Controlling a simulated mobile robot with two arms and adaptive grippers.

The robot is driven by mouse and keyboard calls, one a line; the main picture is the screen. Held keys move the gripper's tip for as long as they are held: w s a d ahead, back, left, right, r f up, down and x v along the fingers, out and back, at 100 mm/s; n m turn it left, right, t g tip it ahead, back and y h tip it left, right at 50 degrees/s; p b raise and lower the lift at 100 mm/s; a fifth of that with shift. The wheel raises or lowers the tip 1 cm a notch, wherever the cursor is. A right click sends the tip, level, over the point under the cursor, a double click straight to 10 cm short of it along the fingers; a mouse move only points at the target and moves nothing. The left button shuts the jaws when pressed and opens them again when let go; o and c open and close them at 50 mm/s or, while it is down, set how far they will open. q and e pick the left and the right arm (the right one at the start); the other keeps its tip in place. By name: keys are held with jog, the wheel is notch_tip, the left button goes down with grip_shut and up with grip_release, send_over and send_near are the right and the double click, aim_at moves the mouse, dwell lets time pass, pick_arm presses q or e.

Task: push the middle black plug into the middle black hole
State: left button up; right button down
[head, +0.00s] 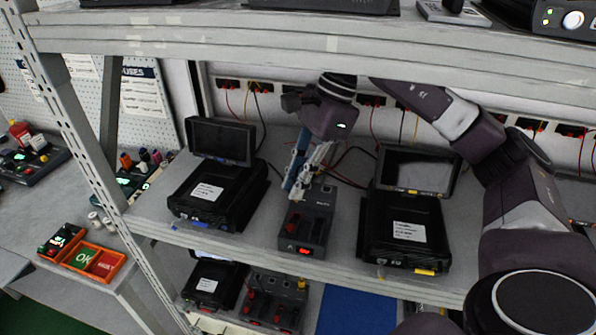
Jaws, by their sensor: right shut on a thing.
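A dark grey socket box (312,232) stands on the middle shelf between two black units with screens. Its front shows a lit red display (304,251) and a red part at its left. My right gripper (297,190) comes down from above at the back left of the box. Its fingers are close together, shut on a plug that is mostly hidden by them. The middle black hole cannot be made out behind the fingers, so I cannot tell whether the plug is in it. My left gripper is not in view.
A black unit with a screen (206,192) stands left of the box, another (402,232) close on its right. Cables hang behind. An orange tray (122,262) lies at the lower left.

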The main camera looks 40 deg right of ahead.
jog(key=shift+w+a+r, duration=0.2)
jog(key=shift+r, duration=0.05)
jog(key=shift+f, duration=0.1)
jog(key=shift+s+f, duration=0.1)
jog(key=shift+f, duration=0.15)
jog(key=shift+s+d+f+b, duration=0.2)
jog(key=shift+d+f+b, duration=0.1)
jog(key=shift+f+b, duration=0.6)
jog(key=shift+f, duration=0.25)
jog(key=shift+w+a+f, duration=0.15)
jog(key=shift+f, duration=0.2)
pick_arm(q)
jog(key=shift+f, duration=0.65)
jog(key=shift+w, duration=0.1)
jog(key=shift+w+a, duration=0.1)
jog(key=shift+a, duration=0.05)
